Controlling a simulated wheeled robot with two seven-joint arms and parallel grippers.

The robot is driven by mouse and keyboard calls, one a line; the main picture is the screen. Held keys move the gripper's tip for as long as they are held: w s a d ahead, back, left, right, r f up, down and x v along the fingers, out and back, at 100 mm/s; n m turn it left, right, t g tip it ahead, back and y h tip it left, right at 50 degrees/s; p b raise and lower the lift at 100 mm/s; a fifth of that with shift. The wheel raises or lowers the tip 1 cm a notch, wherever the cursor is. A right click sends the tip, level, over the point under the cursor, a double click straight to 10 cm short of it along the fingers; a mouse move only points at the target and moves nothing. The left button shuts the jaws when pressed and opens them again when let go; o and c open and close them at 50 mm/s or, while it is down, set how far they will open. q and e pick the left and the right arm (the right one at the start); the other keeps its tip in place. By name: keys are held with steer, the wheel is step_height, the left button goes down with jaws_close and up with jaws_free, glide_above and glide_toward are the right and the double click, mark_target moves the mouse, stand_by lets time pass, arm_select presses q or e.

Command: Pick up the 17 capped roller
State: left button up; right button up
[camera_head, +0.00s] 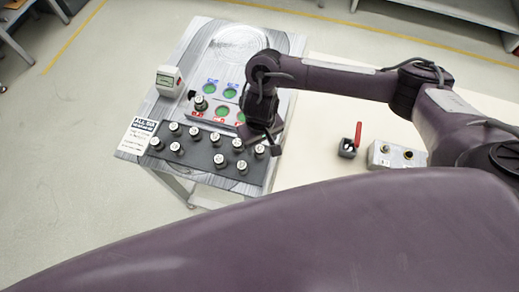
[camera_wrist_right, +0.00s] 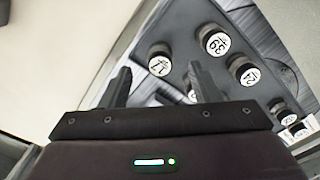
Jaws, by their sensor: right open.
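The 17 capped roller (camera_wrist_right: 160,62), dark with a white numbered cap, stands on the dark rack (camera_wrist_right: 140,82) in the right wrist view. It shows between the two fingers of my right gripper (camera_wrist_right: 159,72), beyond their tips. The gripper is open, with nothing held in it. In the head view my right gripper (camera_head: 271,146) is over the right end of the rack (camera_head: 200,160), close to the end roller (camera_head: 260,150). Cap numbers are too small to read there. My left gripper is not in view.
The 39 roller (camera_wrist_right: 215,41) and 24 roller (camera_wrist_right: 246,72) stand close beside it. A board with green round spots (camera_head: 229,93) lies behind the rack. A white device (camera_head: 169,79) is at left. A red-handled item (camera_head: 350,146) and a grey box (camera_head: 395,156) are at right.

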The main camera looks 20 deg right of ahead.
mark_target(260, 148)
steer(key=f, duration=0.4)
steer(key=shift+w, duration=0.2)
steer(key=shift+f, duration=0.55)
steer(key=c, duration=1.2)
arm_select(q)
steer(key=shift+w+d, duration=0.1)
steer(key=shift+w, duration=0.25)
arm_select(e)
steer(key=shift+w+r, duration=0.1)
steer(key=shift+r, duration=0.1)
